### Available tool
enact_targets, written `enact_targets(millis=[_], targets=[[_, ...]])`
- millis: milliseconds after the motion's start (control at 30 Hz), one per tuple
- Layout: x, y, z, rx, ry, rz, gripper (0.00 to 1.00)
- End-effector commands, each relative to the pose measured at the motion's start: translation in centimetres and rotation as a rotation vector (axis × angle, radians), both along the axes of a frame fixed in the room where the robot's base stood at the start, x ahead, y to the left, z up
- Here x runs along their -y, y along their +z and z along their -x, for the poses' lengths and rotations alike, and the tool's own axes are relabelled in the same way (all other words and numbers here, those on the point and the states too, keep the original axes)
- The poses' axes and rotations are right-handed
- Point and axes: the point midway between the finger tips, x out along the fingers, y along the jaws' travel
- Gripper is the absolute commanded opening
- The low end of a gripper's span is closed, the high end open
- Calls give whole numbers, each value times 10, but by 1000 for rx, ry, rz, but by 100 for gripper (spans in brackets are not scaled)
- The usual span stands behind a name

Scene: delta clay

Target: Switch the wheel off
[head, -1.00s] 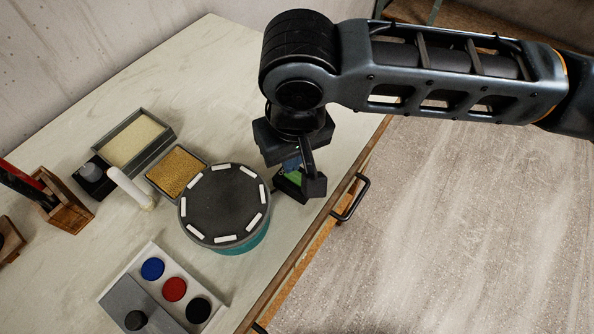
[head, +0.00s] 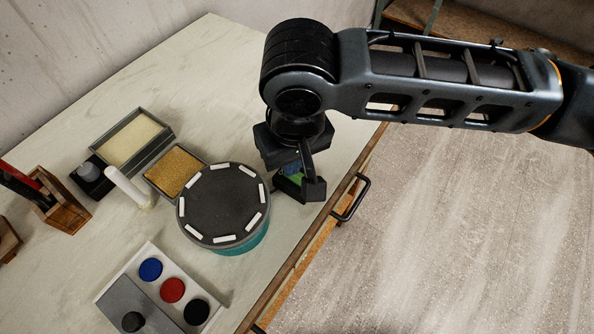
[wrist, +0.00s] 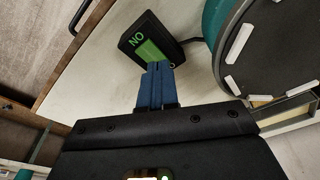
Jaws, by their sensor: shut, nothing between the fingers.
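The wheel (head: 222,203) is a dark round disc with white blocks around its rim and a teal side, on the table. It also shows at the right of the wrist view (wrist: 285,48). Beside it is a small black switch box (wrist: 137,35) with a green panel (wrist: 152,50) and green letters that read ON turned upside down. In the head view my arm partly hides the box (head: 316,190). My gripper (wrist: 158,68), with blue fingers, is shut and empty. Its tips (head: 291,171) are at the green panel; I cannot tell whether they touch.
Left of the wheel are a gold-filled tray (head: 175,172), a cream-filled tray (head: 131,141) and a white cylinder (head: 128,188). A panel with blue, red and black discs (head: 172,290) lies in front. The table edge and a drawer handle (head: 351,198) are close on the right.

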Motion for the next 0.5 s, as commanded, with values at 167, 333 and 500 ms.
enact_targets(millis=[167,333,500], targets=[[0,-3,0,0,0,0,0],[0,-2,0,-1,0,1,0],[0,8,0,-1,-1,0,0]])
